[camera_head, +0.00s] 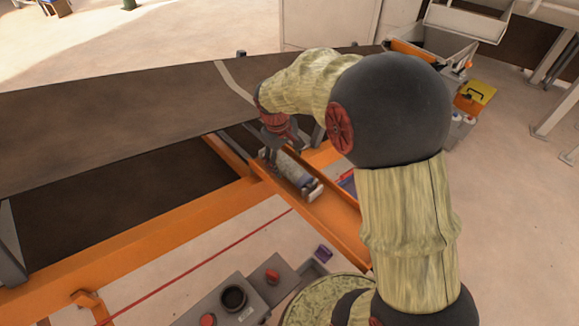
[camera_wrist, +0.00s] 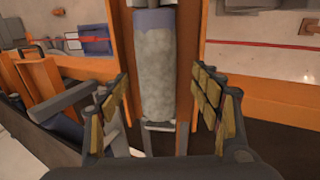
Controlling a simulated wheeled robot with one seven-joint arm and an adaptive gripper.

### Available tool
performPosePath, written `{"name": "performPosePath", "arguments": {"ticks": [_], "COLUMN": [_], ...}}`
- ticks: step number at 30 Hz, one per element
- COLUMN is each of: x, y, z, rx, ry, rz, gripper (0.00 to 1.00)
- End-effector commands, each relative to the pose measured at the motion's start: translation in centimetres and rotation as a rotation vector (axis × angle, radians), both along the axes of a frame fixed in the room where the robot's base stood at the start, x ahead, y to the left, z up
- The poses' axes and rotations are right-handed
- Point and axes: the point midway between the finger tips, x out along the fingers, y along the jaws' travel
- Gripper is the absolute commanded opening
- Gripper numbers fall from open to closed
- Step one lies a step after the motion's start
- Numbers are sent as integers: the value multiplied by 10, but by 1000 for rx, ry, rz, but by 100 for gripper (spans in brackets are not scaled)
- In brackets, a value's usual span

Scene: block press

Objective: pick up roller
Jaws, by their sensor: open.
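The roller (camera_head: 291,169) is a pale grey, mottled cylinder with a bluish end, lying along an orange frame in the head view. In the wrist view the roller (camera_wrist: 154,75) runs up the middle of the picture, between orange rails. My gripper (camera_head: 272,152) is at the roller's far end in the head view, partly hidden by my arm. In the wrist view my gripper (camera_wrist: 163,95) is open, with one padded finger on each side of the roller and a visible gap to it on both sides.
Orange frame beams (camera_head: 130,250) run beside the roller. A dark conveyor belt (camera_head: 120,115) lies behind it. A grey control box (camera_head: 225,300) with red buttons stands in front. An orange-and-grey machine with a yellow part (camera_head: 475,93) is at the right.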

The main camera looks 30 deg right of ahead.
Motion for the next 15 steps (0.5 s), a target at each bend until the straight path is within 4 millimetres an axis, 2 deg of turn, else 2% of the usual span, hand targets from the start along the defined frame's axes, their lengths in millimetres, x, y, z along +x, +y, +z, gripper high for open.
{"name": "performPosePath", "arguments": {"ticks": [9,15], "x": [4,5], "y": [-11,-13], "z": [-39,-50], "rx": [0,0], "ry": [1,-1], "rz": [-1,-1], "gripper": [64,64]}}
